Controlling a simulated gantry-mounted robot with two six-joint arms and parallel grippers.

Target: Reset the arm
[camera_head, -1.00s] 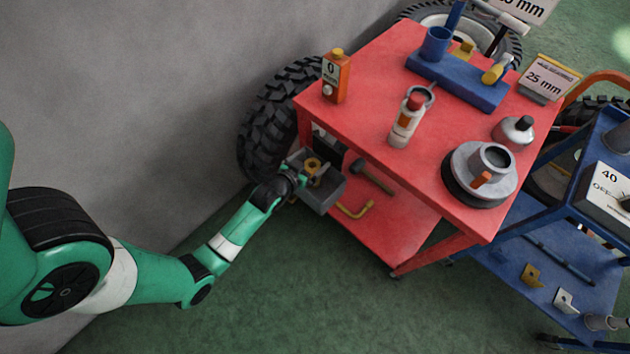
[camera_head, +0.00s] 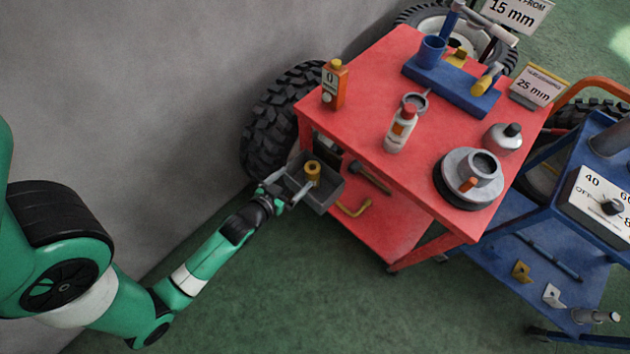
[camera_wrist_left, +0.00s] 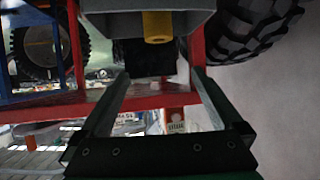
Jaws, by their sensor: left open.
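My left gripper (camera_head: 287,192) is open and empty, at the left edge of a grey tray (camera_head: 323,196) on the side of the red cart. A brass-coloured cylindrical part (camera_head: 313,173) with a flanged top stands in the tray, apart from the fingers. In the left wrist view, the two fingers of my left gripper (camera_wrist_left: 155,78) are spread, with nothing between them. The brass part (camera_wrist_left: 158,27) and the grey tray (camera_wrist_left: 103,6) show beyond the fingertips at the top. My right gripper is in neither view.
The red cart (camera_head: 385,80) carries an orange bottle (camera_head: 334,85), a white bottle (camera_head: 401,130), a blue fixture (camera_head: 455,85) and a round grey device (camera_head: 470,178). A large tyre (camera_head: 268,125) stands behind. A blue cart (camera_head: 545,220) is at right. The green floor below is open.

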